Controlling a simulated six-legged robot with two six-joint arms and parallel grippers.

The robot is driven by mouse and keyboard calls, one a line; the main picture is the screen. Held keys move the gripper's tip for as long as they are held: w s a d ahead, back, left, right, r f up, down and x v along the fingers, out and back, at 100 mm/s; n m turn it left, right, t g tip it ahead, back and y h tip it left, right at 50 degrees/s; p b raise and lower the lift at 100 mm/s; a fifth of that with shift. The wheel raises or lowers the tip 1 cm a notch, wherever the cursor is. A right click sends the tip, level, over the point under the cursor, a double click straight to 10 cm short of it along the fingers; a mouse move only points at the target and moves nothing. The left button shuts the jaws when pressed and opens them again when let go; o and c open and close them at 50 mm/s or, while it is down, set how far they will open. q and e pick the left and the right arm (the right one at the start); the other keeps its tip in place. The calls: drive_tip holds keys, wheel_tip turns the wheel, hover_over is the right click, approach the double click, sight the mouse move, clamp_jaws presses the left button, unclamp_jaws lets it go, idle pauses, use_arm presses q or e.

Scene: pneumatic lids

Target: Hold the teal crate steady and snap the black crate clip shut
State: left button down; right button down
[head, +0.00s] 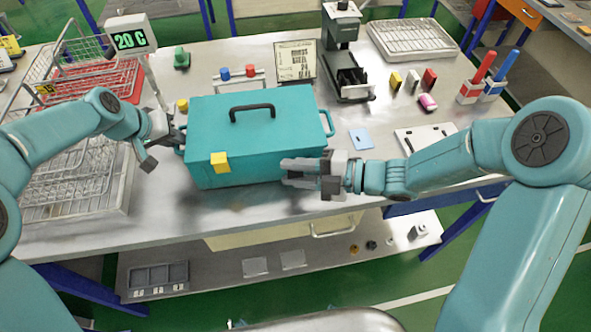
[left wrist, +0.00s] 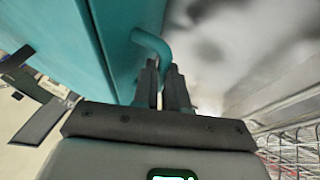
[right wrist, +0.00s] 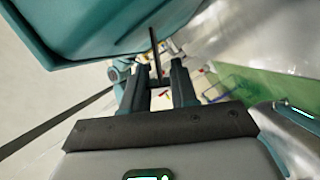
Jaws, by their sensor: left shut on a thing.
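The teal crate (head: 250,110) stands on the steel bench with its lid down and a black handle (head: 252,110) on top. My left gripper (head: 177,140) is shut on the crate's left side handle, a teal bar (left wrist: 152,42) in the left wrist view. My right gripper (head: 284,172) is open in front of the crate's right front. In the right wrist view a thin dark piece (right wrist: 154,52) shows between its fingers; I cannot tell whether it is the black clip. The clip's place in the head view is hidden by this gripper.
Wire baskets (head: 75,180) and a scale display (head: 130,40) stand left of the crate. A blue card (head: 361,138) lies to the right. The bench's front edge is close to the crate.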

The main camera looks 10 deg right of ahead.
drive_tip(key=shift+w+r+m+g, duration=0.1)
drive_tip(key=shift+r+m+g, duration=0.2)
drive_tip(key=shift+m, duration=0.2)
drive_tip(key=c, duration=0.9)
unclamp_jaws()
drive_tip(key=shift+o, duration=0.2)
drive_tip(key=v, duration=1.2)
drive_tip(key=shift+r, duration=0.1)
